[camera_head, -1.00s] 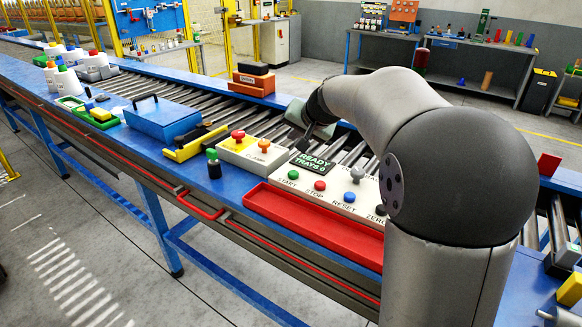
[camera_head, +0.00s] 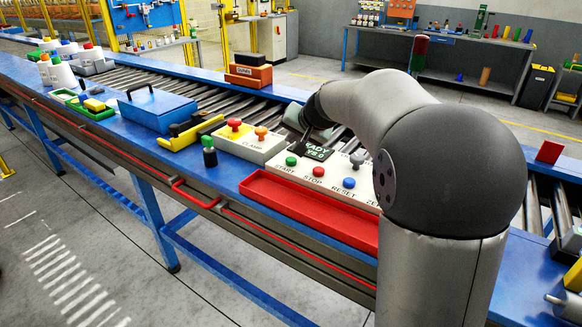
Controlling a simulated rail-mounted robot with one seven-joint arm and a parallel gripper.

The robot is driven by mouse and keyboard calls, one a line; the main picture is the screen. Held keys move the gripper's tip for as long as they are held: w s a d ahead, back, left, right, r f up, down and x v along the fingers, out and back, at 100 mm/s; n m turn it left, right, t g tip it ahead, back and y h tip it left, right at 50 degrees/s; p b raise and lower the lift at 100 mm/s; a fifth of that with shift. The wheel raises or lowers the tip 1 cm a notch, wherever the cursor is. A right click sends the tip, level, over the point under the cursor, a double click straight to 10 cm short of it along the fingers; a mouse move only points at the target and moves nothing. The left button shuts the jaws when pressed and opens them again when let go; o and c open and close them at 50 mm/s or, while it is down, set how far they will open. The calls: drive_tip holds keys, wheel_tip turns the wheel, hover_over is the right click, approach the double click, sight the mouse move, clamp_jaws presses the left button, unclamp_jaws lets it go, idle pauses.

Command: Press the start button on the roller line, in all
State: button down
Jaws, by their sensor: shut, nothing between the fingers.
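The control panel (camera_head: 277,169) stands on the blue bench in front of the rollers. Its green start button (camera_head: 291,161) is in view, labelled START. To its right are the red stop button (camera_head: 318,171) and the blue reset button (camera_head: 349,183). The dark display (camera_head: 322,153) behind them is partly covered on its left by my gripper (camera_head: 304,138). The readable letters are "EADY" and "YS 0". My gripper is shut and empty, pointing down above and behind the start button, seemingly apart from it. Its fingertips are small and dark. My arm hides the panel's right end.
A red tray (camera_head: 300,222) lies in front of the panel. Stacked boxes (camera_head: 250,72) sit behind, across the rollers.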

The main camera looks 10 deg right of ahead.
sight(293, 161)
drive_tip(key=shift+f+b, duration=1.15)
drive_tip(key=shift+f, duration=0.5)
idle(0.7)
drive_tip(key=shift+f+b, duration=0.4)
drive_tip(key=shift+b, duration=0.15)
drive_tip(key=shift+f+b, duration=0.55)
idle(0.5)
drive_tip(key=shift+r, duration=0.15)
drive_tip(key=shift+r+p, duration=0.65)
drive_tip(key=shift+r, duration=0.15)
drive_tip(key=shift+r+p, duration=1.85)
drive_tip(key=shift+r, duration=0.75)
drive_tip(key=shift+f, duration=0.1)
